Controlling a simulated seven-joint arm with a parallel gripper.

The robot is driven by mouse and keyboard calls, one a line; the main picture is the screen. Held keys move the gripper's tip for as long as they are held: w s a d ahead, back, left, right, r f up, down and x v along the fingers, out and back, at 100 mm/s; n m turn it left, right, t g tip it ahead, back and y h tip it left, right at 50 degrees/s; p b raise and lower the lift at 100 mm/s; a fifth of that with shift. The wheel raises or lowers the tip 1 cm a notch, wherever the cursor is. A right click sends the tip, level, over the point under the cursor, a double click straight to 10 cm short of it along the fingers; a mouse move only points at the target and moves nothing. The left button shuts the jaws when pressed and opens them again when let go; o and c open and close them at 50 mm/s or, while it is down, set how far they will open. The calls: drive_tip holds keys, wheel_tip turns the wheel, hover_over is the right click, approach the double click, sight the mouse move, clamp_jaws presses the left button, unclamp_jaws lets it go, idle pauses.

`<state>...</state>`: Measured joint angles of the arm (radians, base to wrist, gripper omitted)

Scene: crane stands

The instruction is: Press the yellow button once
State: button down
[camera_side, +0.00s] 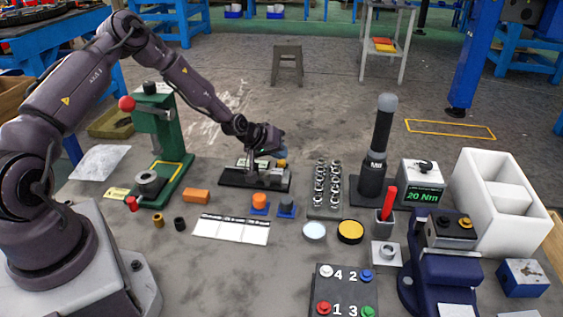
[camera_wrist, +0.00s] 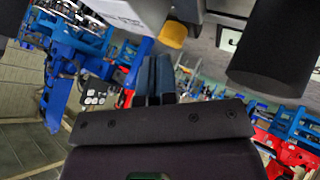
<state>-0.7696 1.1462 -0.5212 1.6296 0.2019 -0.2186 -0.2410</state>
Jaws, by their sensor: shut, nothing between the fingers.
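A small yellow-orange knob (camera_side: 281,163) sits at the right end of a black-based fixture (camera_side: 240,181), close to my gripper (camera_side: 279,150). In the wrist view a yellow cap (camera_wrist: 173,35) shows just beyond the fingertips of my gripper (camera_wrist: 156,62); it looks like this knob, and I cannot tell whether the fingers touch it. The fingers are shut and empty. Other yellow candidates are a round yellow disc (camera_side: 350,231) in a black rim on the table and a small yellow-orange spot (camera_side: 464,222) on the dark blue device (camera_side: 445,260). I cannot tell which is the button.
A green press (camera_side: 172,140) stands left of the fixture. Right of it are a rack of shiny sockets (camera_side: 327,187), a dark post (camera_side: 378,150) and a torque display (camera_side: 422,190). A numbered button panel (camera_side: 345,292) lies at the front, with white, blue, red and green buttons.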

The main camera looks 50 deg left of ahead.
sight(280, 161)
drive_tip(key=shift+f, duration=0.45)
idle(0.8)
drive_tip(key=shift+r, duration=0.85)
drive_tip(key=shift+r, duration=0.15)
drive_tip(key=shift+r, duration=2.4)
